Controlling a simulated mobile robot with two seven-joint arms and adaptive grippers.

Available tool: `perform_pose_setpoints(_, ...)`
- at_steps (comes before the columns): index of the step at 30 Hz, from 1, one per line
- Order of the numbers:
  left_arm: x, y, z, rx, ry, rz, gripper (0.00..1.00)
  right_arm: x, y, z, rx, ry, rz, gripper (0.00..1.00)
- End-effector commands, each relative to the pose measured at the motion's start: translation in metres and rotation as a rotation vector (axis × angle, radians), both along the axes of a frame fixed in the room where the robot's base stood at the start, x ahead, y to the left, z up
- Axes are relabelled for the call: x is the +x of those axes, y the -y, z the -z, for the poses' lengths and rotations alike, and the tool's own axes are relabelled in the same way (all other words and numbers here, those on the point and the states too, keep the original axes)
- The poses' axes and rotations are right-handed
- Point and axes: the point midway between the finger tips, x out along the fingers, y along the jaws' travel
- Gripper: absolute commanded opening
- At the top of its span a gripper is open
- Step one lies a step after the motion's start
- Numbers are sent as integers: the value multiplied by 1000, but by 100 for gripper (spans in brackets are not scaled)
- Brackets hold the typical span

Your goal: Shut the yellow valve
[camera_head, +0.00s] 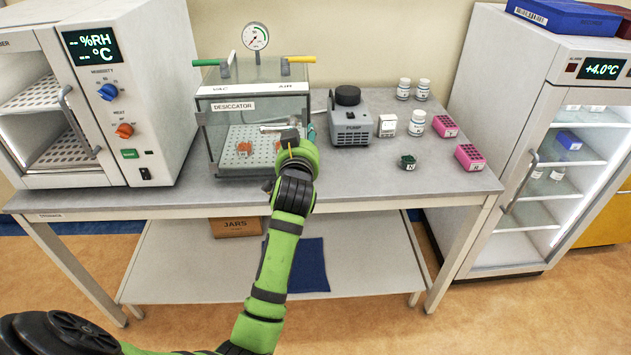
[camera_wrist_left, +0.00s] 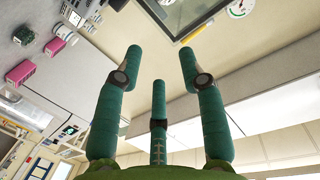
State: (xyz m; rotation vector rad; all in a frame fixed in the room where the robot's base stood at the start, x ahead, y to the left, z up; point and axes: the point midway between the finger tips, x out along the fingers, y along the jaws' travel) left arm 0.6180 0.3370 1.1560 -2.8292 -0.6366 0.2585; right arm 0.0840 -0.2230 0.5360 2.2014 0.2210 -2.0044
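The yellow valve (camera_head: 299,59) is a lever handle on top of the glass desiccator (camera_head: 250,88), at its right side by the AIR label. Its handle lies sideways, pointing right. My left gripper (camera_head: 310,132) is in front of the desiccator's right front edge, below the yellow valve and apart from it. In the left wrist view its teal fingers (camera_wrist_left: 161,58) are spread with nothing between them. The desiccator's corner (camera_wrist_left: 180,25) shows at the top there. My right gripper is not seen.
A green valve handle (camera_head: 207,62) and a gauge (camera_head: 255,37) are also on the desiccator. A grey pump (camera_head: 350,122) stands close on its right, with bottles and pink racks beyond. A humidity chamber (camera_head: 125,90) stands at left. A fridge (camera_head: 540,140) stands at right.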

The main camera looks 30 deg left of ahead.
Motion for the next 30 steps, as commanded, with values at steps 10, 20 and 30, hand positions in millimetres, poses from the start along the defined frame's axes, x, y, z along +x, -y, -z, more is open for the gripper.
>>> perform_pose_setpoints(10, 8, 20, 66, -8, -103, 67, 40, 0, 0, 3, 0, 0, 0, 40)
perform_pose_setpoints(20, 8, 28, 94, -13, -147, 96, 40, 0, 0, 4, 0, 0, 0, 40)
perform_pose_setpoints(30, 8, 29, 95, -14, -149, 97, 20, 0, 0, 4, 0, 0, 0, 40)
